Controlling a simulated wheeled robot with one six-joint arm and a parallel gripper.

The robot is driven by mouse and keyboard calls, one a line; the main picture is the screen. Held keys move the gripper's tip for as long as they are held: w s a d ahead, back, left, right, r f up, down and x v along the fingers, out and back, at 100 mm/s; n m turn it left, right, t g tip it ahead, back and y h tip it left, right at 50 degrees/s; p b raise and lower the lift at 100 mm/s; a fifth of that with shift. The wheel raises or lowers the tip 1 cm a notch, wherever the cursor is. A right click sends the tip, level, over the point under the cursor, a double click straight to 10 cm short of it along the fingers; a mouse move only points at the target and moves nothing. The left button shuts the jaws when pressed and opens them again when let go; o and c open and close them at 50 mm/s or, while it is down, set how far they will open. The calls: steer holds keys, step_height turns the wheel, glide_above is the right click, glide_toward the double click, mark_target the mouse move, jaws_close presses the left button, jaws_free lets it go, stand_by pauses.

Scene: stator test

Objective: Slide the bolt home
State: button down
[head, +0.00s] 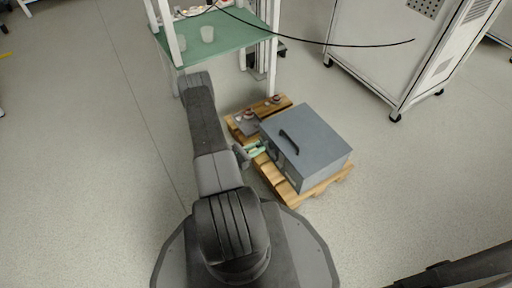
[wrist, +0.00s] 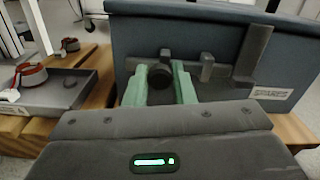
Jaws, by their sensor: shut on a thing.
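A blue-grey box (head: 312,135) with a dark handle on its lid sits on a wooden pallet. The wrist view shows its near face (wrist: 190,32) close up. The bolt's dark round knob (wrist: 159,76) stands out from that face. My gripper (wrist: 159,85) has its green fingers closed on both sides of the knob. In the head view my gripper (head: 256,150) is against the box's left side, where the bolt is too small to make out. A small grey bracket (wrist: 207,68) is on the face just right of the knob. The bolt's shaft is mostly hidden.
A tall grey upright piece (wrist: 252,50) stands right of the bracket. A green-topped table (head: 225,38) stands behind; open floor lies left.

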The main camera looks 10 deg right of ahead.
steer(key=s, duration=0.1)
steer(key=s+d, duration=0.1)
steer(key=s, duration=0.1)
steer(key=shift+d, duration=0.1)
steer(key=c, duration=1.2)
jaws_free()
steer(key=p+v, duration=0.3)
steer(key=v, duration=1.1)
steer(key=shift+p, duration=0.4)
steer(key=shift+d, duration=0.2)
steer(key=shift+b+x, duration=1.7)
steer(key=shift+x, duration=4.9)
